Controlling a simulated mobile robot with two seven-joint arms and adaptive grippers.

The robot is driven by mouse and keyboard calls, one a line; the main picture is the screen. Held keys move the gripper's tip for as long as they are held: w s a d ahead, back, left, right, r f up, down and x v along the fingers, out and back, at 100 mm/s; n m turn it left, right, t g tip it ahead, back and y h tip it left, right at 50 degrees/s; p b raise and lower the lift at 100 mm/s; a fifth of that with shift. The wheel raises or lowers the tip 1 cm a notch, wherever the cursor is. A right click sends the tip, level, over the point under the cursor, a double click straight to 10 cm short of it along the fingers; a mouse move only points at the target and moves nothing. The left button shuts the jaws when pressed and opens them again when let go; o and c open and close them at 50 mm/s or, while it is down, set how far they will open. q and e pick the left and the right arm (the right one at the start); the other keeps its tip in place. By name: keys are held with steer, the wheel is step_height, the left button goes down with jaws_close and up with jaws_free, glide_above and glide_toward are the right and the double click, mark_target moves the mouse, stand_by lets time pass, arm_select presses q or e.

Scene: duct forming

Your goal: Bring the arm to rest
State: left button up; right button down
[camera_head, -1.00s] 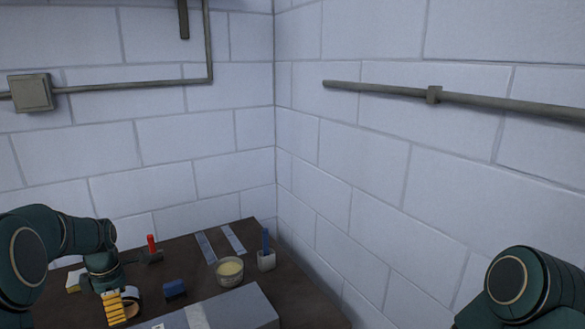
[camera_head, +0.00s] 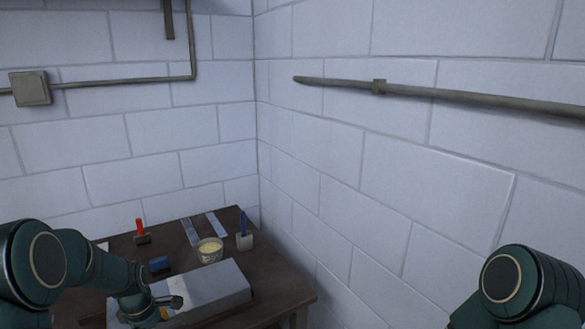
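My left arm comes in from the left and reaches over the near left part of the table (camera_head: 280,284). Its gripper (camera_head: 173,303) is over the left end of a grey duct piece (camera_head: 222,283). The gripper is small and partly hidden, and I cannot tell whether its fingers are open or shut. My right arm shows only as a dark green upper link at the lower right, away from the table. Its gripper is out of view.
On the table stand a tub of pale paste (camera_head: 210,250), a white holder with a blue-handled tool (camera_head: 244,241), a red-handled tool (camera_head: 141,232), a blue block (camera_head: 159,264) and two grey strips (camera_head: 204,228). Brick walls with pipes (camera_head: 440,94) rise behind and right.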

arm_select(q)
steer(key=s+d+f+m+h, duration=0.1)
steer(key=s+d+f+m, duration=0.4)
steer(key=d, duration=0.4)
steer(key=s+d+f+m+h, duration=0.1)
steer(key=s+d+f+m, duration=0.35)
steer(key=d+f, duration=0.35)
steer(key=s+d+f+m+t+h+b, duration=0.1)
steer(key=s+d+m, duration=0.7)
steer(key=s+d, duration=0.1)
steer(key=shift+f, duration=0.4)
